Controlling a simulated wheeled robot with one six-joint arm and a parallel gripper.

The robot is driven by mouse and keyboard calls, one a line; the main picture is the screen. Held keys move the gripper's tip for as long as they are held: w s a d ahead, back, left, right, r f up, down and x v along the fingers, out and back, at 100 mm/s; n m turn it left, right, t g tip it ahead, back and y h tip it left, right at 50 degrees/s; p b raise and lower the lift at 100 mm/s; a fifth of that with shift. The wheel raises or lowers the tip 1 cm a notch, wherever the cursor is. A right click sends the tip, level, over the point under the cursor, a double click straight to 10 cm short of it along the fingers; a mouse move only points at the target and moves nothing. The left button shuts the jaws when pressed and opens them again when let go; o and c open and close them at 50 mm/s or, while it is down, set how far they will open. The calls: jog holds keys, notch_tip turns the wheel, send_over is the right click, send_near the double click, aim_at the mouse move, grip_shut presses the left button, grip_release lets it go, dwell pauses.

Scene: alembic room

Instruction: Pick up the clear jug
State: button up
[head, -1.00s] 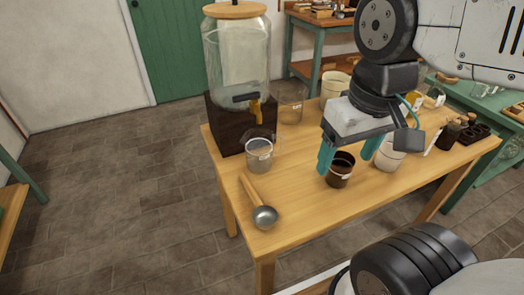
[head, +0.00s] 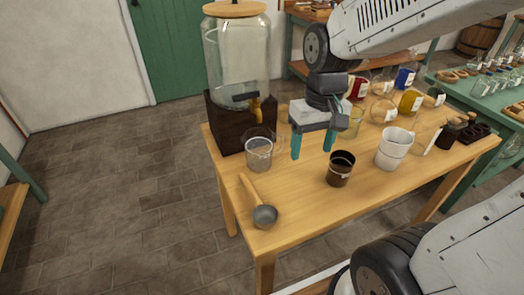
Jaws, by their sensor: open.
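A clear jug (head: 259,154) with a pale label stands upright on the wooden table, just in front of the drink dispenser's dark base. My gripper (head: 312,152) points down with its two teal fingers apart and nothing seen between them. It is to the right of this jug and apart from it. More clear glass vessels (head: 382,109) stand farther back on the right. The clear vessel seen earlier beside the dispenser base is now mostly hidden behind my gripper, so I cannot tell its shape.
A large glass dispenser (head: 236,50) with a yellow tap stands behind the jug. A ladle (head: 263,214) lies in front. A dark brown cup (head: 341,169) and a white pot (head: 394,148) stand to the right. Bare tabletop (head: 300,200) lies in front of the cup.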

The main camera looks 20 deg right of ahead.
jog(key=w+d+f+t, duration=0.1)
jog(key=w+f+t, duration=0.1)
jog(key=w+f, duration=0.6)
notch_tip(320, 180, up, 3)
jog(key=t, duration=0.3)
send_over(280, 134)
jog(key=s, duration=0.3)
jog(key=shift+n+g, duration=0.3)
jog(key=shift+n, duration=0.1)
jog(key=x, duration=0.7)
jog(key=shift+w+d+f, duration=0.15)
jog(key=shift+w+f, duration=0.1)
jog(key=shift+f, duration=0.1)
jog(key=shift+c, duration=0.3)
grip_shut()
